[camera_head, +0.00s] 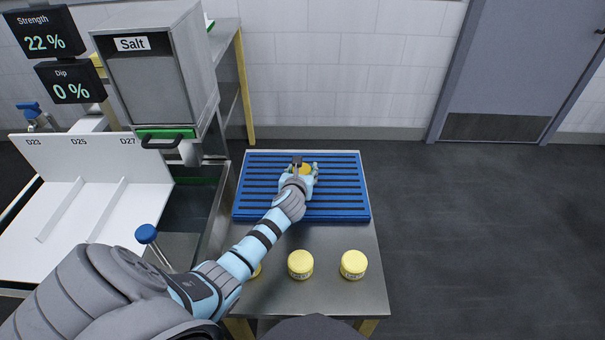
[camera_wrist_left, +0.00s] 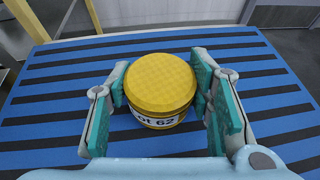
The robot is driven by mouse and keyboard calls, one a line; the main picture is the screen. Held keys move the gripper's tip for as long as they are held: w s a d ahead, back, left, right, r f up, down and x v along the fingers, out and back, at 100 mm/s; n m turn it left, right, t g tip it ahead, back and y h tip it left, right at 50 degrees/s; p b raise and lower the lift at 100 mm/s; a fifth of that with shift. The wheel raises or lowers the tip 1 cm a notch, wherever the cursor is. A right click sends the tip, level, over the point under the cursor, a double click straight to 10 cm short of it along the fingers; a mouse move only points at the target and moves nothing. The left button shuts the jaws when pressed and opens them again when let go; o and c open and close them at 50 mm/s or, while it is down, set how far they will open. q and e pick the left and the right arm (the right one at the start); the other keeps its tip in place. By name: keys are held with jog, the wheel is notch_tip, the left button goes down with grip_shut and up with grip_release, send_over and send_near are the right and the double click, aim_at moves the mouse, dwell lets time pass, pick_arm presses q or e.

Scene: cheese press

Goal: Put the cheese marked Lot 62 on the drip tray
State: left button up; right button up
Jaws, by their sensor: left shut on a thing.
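The yellow cheese (camera_wrist_left: 160,90) carries a label whose visible part reads "ot 62", and it is between the fingers of my left gripper (camera_wrist_left: 165,105). My left gripper (camera_head: 302,172) is shut on it over the blue slatted drip tray (camera_head: 345,200). The drip tray also fills the background of the left wrist view (camera_wrist_left: 45,105). The cheese is upright, and only a bit of it (camera_head: 304,168) shows in the head view. I cannot tell whether its base touches the tray. My right gripper is not in view.
Two yellow cheeses (camera_head: 300,264) (camera_head: 353,264) stand on the steel table (camera_head: 340,295) in front of the tray, and another is partly hidden by my left arm. A salt dispenser (camera_head: 150,80) and a white divided surface (camera_head: 90,190) are at left. Grey floor lies to the right.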

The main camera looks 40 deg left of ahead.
pick_arm(q)
jog(key=o, duration=1.2)
jog(key=shift+s+d+r, duration=0.15)
jog(key=shift+r, duration=0.05)
jog(key=p+v, duration=0.5)
jog(key=v, duration=0.6)
jog(key=shift+s+d, duration=0.1)
jog(key=shift+s, duration=0.2)
jog(key=shift+w, duration=0.1)
